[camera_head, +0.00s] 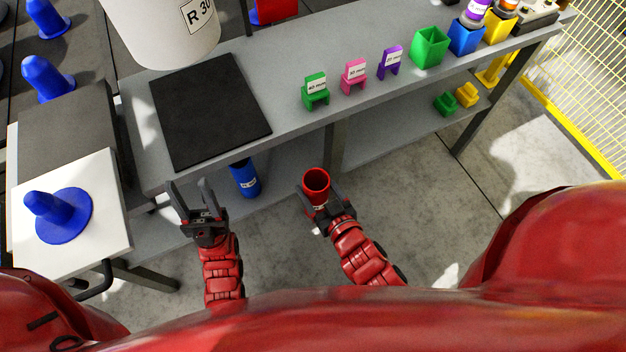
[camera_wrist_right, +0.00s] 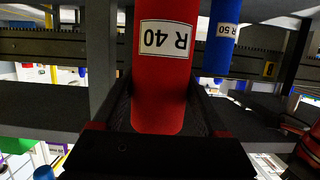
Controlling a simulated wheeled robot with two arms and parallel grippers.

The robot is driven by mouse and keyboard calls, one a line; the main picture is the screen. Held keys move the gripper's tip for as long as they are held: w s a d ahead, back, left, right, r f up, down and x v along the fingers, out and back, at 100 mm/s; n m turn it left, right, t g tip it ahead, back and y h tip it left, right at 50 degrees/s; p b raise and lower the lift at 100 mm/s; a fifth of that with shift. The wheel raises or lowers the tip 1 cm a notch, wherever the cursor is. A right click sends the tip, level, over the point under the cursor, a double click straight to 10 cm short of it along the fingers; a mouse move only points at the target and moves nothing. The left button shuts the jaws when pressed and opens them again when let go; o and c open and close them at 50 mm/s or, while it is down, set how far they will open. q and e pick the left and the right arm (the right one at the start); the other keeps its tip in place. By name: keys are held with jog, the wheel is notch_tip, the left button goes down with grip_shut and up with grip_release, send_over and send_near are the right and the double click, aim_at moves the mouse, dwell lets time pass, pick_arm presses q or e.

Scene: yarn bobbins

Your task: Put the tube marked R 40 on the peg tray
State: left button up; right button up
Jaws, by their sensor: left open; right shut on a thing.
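The red tube marked R 40 (camera_head: 316,184) stands roughly upright in my right gripper (camera_head: 320,204), its open top facing the head camera. The right wrist view shows its R 40 label (camera_wrist_right: 168,38) upside down, with the fingers shut around the tube. The tube is in the air in front of the grey bench. A white tray (camera_head: 108,232) with a blue peg on a round base (camera_head: 62,214) is at the left; the peg is bare. My left gripper (camera_head: 188,186) is open and empty, between the tray and the tube.
A blue tube marked R 50 (camera_wrist_right: 224,38) stands beyond the red one, low under the bench (camera_head: 290,115) in the head view (camera_head: 245,180). A black mat (camera_head: 210,110), a white R 30 cylinder (camera_head: 160,30) and small coloured holders (camera_head: 316,92) are on the bench.

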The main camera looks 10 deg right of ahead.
jog(key=shift+r, duration=0.15)
notch_tip(320, 180, up, 4)
jog(key=p, duration=0.4)
